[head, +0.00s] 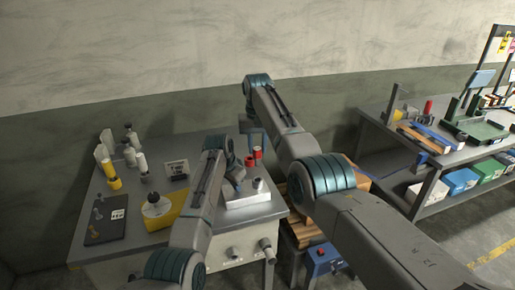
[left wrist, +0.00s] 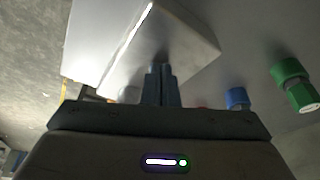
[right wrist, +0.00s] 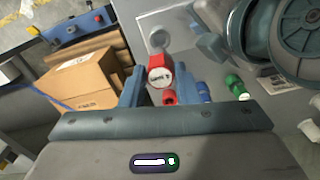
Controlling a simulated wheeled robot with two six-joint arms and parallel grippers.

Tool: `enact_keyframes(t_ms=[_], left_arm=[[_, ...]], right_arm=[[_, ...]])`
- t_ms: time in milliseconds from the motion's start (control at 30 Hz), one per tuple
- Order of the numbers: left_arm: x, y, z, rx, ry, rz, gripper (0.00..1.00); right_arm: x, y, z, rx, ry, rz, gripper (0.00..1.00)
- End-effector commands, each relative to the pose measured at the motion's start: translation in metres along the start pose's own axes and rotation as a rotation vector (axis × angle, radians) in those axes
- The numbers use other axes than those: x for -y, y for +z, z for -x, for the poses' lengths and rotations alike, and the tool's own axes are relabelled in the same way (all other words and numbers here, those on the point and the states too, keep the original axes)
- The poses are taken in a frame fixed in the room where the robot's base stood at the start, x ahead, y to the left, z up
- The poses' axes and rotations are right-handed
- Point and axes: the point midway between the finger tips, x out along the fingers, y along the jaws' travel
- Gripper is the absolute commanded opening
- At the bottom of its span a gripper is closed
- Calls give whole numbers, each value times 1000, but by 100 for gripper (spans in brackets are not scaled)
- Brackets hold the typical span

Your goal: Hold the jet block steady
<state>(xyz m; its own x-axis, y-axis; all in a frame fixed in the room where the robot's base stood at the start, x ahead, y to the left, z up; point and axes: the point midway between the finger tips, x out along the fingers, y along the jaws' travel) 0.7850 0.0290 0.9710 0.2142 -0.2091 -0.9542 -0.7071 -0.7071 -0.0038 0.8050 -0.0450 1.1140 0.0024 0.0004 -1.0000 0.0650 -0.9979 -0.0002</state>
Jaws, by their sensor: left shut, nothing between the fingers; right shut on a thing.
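The jet block appears to be the pale grey block (head: 248,198) at the right front of the workbench. It also shows in the left wrist view (left wrist: 185,35) and, with a round hole in its top, in the right wrist view (right wrist: 150,22). My left gripper (head: 238,184) is shut and empty, its fingertips (left wrist: 160,68) at the block; whether they touch it is unclear. My right gripper (head: 254,146) is behind the block, shut on a red cylinder with a white labelled end (right wrist: 160,76). The fingers' contact is partly hidden.
A yellow item (head: 165,210), a black panel (head: 104,220) and bottles (head: 140,161) stand on the bench's left. A cardboard box (right wrist: 80,82) and a loaded shelf (head: 440,160) are to the side.

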Motion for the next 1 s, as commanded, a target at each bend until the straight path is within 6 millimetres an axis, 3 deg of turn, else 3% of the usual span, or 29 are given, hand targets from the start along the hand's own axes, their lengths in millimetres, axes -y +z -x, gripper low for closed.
enact_keyframes(t_ms=[33, 167, 700, 1000], left_arm=[[-3, 6, -8, 14, 10, 2, 0], [-3, 6, -7, 14, 10, 2, 0], [-1, -11, 37, 3, 3, 1, 0], [-1, -14, 46, 3, 2, 1, 0]], right_arm=[[0, 0, -1, 0, 0, 0, 5], [0, 0, -1, 0, 0, 0, 5], [0, 0, 0, -1, 0, 0, 5], [0, 0, 0, -1, 0, 0, 5]])
